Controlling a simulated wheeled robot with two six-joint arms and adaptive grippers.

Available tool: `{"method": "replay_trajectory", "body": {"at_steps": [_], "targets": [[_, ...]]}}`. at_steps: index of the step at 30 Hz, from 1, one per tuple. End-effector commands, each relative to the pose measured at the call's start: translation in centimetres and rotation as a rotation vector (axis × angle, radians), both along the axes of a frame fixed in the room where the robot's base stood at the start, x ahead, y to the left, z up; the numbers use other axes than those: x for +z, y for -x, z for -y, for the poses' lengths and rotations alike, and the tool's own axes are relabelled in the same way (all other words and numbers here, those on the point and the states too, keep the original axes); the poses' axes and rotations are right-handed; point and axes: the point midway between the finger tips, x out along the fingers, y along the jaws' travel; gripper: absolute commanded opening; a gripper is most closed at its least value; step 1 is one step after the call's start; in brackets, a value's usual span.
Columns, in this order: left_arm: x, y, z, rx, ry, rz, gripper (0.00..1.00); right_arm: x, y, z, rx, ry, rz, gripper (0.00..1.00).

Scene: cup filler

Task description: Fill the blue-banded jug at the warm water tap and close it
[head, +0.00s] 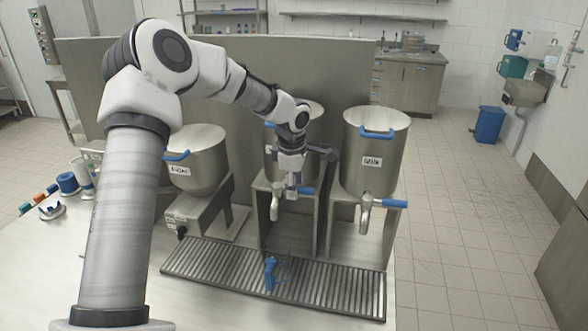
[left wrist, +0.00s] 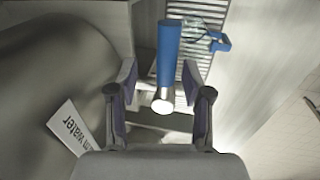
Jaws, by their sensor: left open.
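The warm water tap has a blue lever (head: 305,190) and a metal spout (head: 275,208), on the middle steel urn (head: 318,115). In the left wrist view the blue lever (left wrist: 168,52) runs between the fingers, and a label (left wrist: 72,135) ending in "m water" shows on the urn. My left gripper (head: 292,178) is at this tap. Its fingers (left wrist: 160,84) are apart on either side of the lever. A clear jug with a blue handle (head: 270,274) stands on the drip grate below. It also shows in the left wrist view (left wrist: 214,41). Its fill level cannot be told. My right gripper is out of view.
A labelled steel urn (head: 380,150) with a blue-levered tap (head: 370,205) stands to the right. Another steel vessel (head: 200,150) stands to the left. The slatted drip grate (head: 220,278) lies in front. Small blue and coloured items (head: 67,183) lie at the far left.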

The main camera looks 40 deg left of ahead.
Motion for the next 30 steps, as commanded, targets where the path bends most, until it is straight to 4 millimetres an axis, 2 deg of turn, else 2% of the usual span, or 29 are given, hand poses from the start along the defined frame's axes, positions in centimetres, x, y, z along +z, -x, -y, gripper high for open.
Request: {"method": "replay_trajectory", "body": {"at_steps": [6, 10, 11, 24, 30], "targets": [[-0.1, 0.0, 0.0, 0.000, 0.000, 0.001, 0.50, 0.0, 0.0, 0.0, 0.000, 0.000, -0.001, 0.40], [-0.1, 0.0, 0.0, 0.000, 0.000, 0.001, 0.04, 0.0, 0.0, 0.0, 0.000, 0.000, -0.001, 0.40], [-0.1, 0.0, 0.0, 0.000, 0.000, 0.001, 0.00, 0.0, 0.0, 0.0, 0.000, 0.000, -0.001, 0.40], [-0.3, 0.2, 0.1, -0.009, 0.003, -0.005, 0.00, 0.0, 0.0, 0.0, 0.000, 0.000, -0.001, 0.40], [-0.1, 1.2, 0.3, -0.230, 0.008, -0.006, 0.00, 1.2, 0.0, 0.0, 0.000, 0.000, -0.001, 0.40]]}}
